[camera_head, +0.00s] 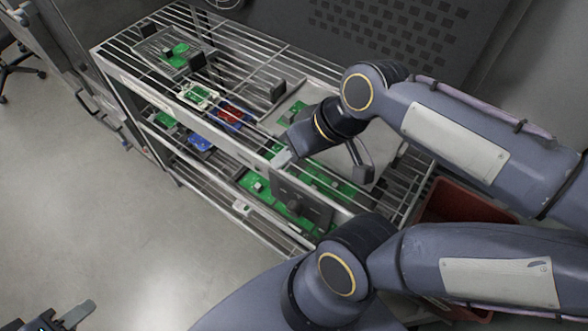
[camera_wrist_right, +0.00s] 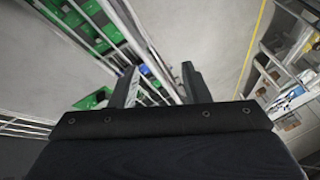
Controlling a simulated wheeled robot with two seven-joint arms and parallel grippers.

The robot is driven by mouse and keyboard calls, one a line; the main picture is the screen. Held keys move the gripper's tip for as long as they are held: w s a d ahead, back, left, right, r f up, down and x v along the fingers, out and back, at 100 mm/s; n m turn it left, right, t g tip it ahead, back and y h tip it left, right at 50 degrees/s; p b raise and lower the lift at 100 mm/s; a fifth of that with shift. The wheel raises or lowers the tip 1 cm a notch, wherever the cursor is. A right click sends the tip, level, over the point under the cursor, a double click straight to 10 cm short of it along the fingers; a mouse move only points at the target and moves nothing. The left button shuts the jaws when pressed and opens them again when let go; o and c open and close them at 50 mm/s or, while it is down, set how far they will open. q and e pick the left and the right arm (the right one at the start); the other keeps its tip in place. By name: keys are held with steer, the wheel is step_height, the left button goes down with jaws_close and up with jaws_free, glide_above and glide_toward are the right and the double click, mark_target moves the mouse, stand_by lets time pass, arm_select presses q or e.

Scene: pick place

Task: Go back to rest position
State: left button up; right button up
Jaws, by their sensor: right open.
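My left gripper (camera_head: 66,318) shows only in part at the bottom left of the head view, over bare floor. One pale finger and a dark body part are visible, so its opening cannot be judged. My right arm comes in from the right, and its wrist hangs over the right part of the wire rack (camera_head: 250,55). In the right wrist view, the right gripper (camera_wrist_right: 160,78) has its two dark fingers apart with nothing between them. Rack rails and the floor lie beyond them.
The rack's upper level holds a green board (camera_head: 178,55), a red item (camera_head: 231,115) and a grey tray (camera_head: 318,92). Its lower level holds a blue item (camera_head: 200,142) and green boards. A red bin (camera_head: 455,200) stands at the right. The floor (camera_head: 90,190) at left is clear.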

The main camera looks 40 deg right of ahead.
steer(key=shift+s+a+f+m+t, duration=0.4)
steer(key=shift+s+a+f+m, duration=0.1)
steer(key=shift+s+a+f, duration=0.6)
